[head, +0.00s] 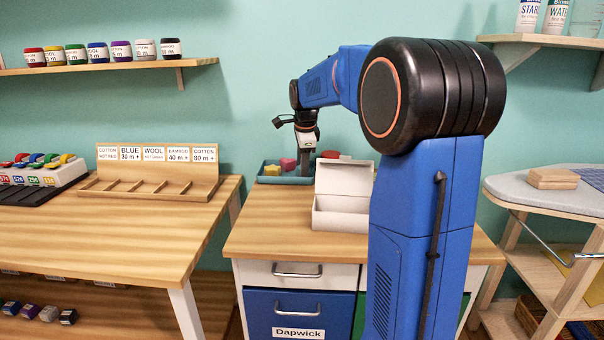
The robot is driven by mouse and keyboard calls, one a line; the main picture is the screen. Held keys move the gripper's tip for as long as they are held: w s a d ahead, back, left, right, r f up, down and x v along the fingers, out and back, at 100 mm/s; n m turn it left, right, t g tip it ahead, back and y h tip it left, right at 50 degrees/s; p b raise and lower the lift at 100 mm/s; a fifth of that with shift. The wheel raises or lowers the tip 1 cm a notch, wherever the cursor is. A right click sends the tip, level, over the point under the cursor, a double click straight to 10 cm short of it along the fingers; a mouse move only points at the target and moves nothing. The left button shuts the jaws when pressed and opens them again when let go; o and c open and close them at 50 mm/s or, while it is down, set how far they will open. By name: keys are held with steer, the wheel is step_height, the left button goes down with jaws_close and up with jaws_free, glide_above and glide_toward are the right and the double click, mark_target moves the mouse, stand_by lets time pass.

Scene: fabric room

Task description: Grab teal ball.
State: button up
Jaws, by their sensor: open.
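I cannot make out a teal ball in the head view; it may be hidden behind my arm, my gripper or the white box. My gripper (306,166) points down over a shallow teal tray (268,180) at the back of the wooden cabinet top. It is open, with its fingertips close to the tray's contents. A yellow item (271,170) and a pink item (288,164) lie in the tray to the left of the gripper. A red item (331,154) shows just to its right, partly hidden.
An open white box (340,214) stands in front of the tray, its lid raised. The cabinet top (265,225) is bare at its front left. A table with a wooden labelled rack (205,172) is at left. An ironing board (560,200) is at right.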

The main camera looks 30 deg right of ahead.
steer(key=shift+w+f, duration=0.1)
steer(key=shift+f, duration=0.3)
steer(key=c, duration=0.7)
steer(key=shift+r, duration=0.1)
